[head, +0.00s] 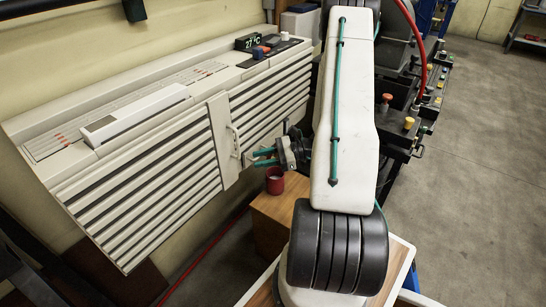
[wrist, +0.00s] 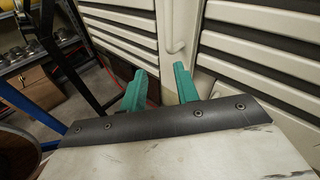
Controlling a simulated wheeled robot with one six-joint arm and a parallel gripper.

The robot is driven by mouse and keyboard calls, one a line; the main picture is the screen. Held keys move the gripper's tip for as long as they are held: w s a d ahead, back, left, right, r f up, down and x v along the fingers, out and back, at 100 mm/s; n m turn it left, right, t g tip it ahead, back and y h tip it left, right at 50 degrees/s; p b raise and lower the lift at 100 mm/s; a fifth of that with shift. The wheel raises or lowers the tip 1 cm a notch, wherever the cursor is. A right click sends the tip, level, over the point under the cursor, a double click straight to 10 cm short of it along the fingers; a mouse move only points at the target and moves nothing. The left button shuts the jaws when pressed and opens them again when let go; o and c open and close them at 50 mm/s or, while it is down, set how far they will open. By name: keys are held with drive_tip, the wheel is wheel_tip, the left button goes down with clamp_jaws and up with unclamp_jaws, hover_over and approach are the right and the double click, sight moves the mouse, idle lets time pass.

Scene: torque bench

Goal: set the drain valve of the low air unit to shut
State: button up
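The low air unit (head: 150,140) is a long cream louvred box on the wall, with a display reading 27 °C on top. A plain panel (head: 224,140) with an upright handle (head: 235,139) breaks its slatted front. In the wrist view the handle (wrist: 175,30) shows just beyond the fingertips. My gripper (head: 263,157) is beside the panel's right edge, low on the front. Its teal fingers stand apart in the wrist view (wrist: 160,74), with nothing held between them. I cannot make out the drain valve in either view.
A red cup (head: 274,181) stands on a wooden box (head: 275,215) below my gripper. A dark bench with coloured knobs (head: 408,123) is to the right of my arm. The floor (head: 490,160) at far right is clear. A shelf (wrist: 55,55) shows at left in the wrist view.

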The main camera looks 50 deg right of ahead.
drive_tip(key=d+f+m+t+h, duration=0.5)
drive_tip(key=d+f+m, duration=0.1)
drive_tip(key=d+f, duration=0.15)
drive_tip(key=m+t+h, duration=0.2)
drive_tip(key=m+h, duration=0.2)
drive_tip(key=h, duration=0.1)
approach(270, 157)
drive_tip(key=w, duration=0.9)
drive_tip(key=shift+r+m+h, duration=0.3)
drive_tip(key=shift+r, duration=0.1)
drive_tip(key=shift+a, duration=0.15)
clamp_jaws()
